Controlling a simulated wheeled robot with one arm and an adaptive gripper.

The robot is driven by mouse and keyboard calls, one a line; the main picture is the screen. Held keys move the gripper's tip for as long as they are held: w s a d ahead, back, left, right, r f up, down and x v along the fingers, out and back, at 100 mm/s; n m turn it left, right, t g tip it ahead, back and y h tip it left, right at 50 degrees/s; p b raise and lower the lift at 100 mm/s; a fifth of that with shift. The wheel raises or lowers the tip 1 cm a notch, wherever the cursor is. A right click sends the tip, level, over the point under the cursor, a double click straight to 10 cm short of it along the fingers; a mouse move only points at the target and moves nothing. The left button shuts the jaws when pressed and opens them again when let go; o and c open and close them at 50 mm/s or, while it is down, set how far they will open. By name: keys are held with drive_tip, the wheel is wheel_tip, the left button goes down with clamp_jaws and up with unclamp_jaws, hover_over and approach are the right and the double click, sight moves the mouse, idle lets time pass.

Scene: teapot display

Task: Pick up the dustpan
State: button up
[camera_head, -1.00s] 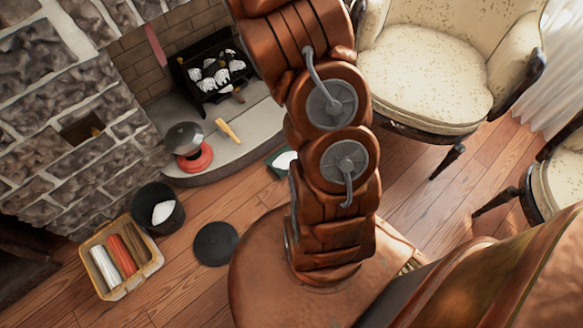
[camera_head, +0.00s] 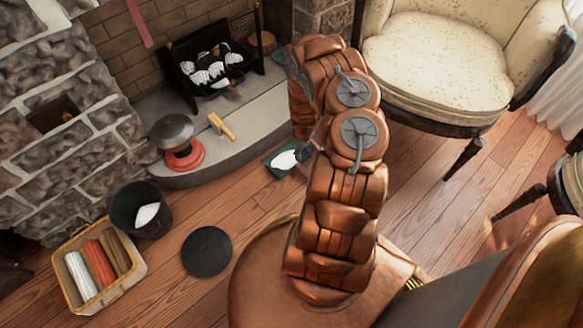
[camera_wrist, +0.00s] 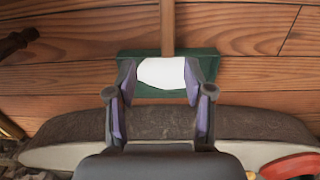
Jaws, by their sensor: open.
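The dustpan (camera_wrist: 206,58), a dark green pan with something white in it and a long wooden handle, lies on the floor in the wrist view. In the head view the green dustpan (camera_head: 276,170) lies just off the hearth's edge, partly hidden by my arm. My gripper (camera_wrist: 160,76) is open and empty. Its two fingertips appear on either side of the white patch, in front of the pan in the wrist view. I cannot tell how far above the pan they are, and no contact is clear.
The raised curved hearth (camera_head: 214,160) holds a yellow-handled tool (camera_head: 221,127) and a red-based pot (camera_head: 180,150). A black bucket (camera_head: 130,205), round black lid (camera_head: 206,251) and basket (camera_head: 127,281) stand left. A cream armchair (camera_head: 425,55) stands right.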

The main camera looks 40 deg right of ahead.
drive_tip(key=b, duration=0.1)
hover_over(301, 167)
drive_tip(key=f, duration=0.4)
drive_tip(key=shift+s+f, duration=0.2)
drive_tip(key=shift+f, duration=0.15)
wheel_tip(301, 167, down, 8)
drive_tip(key=b, duration=0.6)
drive_tip(key=shift+w+a+r, duration=0.1)
drive_tip(key=shift+a+r, duration=0.05)
drive_tip(key=shift+r, duration=0.1)
clamp_jaws()
